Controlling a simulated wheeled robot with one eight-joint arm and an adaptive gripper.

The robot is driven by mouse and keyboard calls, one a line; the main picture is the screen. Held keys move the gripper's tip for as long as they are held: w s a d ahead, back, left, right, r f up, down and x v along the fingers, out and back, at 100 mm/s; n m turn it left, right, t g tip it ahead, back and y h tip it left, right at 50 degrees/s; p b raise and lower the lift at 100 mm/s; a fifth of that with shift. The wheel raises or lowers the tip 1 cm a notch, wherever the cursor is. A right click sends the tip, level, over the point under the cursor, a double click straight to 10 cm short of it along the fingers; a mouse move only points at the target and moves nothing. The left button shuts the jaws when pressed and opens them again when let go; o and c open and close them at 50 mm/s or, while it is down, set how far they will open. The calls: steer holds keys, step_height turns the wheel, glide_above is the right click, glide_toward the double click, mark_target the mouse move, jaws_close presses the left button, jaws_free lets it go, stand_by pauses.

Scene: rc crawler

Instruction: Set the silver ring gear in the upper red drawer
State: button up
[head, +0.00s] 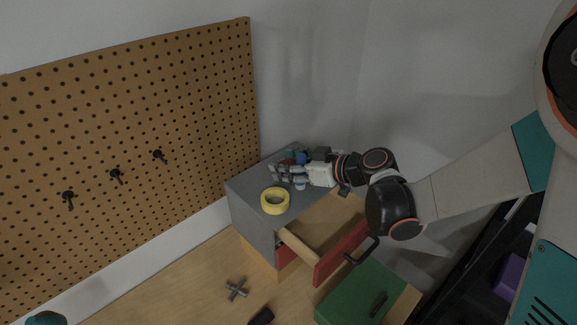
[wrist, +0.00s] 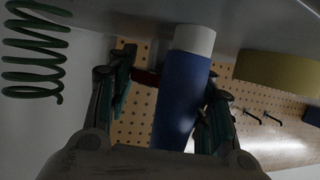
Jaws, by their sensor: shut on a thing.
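My gripper (head: 284,174) is low over the grey cabinet top (head: 244,188), fingers pointing left. In the wrist view my gripper (wrist: 168,100) has a blue cylinder with a white end (wrist: 182,85) between its fingers and is shut on it. In the head view, a small blue-and-white piece (head: 300,184) shows under the fingers. I cannot tell whether the white end touches the cabinet top. The upper red drawer (head: 341,253) is pulled out; the part of its wooden inside that shows looks empty. I cannot make out a silver ring gear in either view.
A yellow ring (head: 275,201) lies on the cabinet top in front of my gripper. A green coil spring (wrist: 35,50) shows in the wrist view. A green front with a black handle (head: 352,292) is below the red drawer. A grey cross-shaped piece (head: 236,288) lies on the wooden surface.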

steer(key=shift+f, duration=0.2)
steer(key=o, duration=0.9)
steer(key=shift+c, duration=0.2)
steer(key=shift+r, duration=0.2)
steer(key=v, duration=1.2)
steer(key=shift+p, duration=0.3)
steer(key=shift+s+d, duration=0.1)
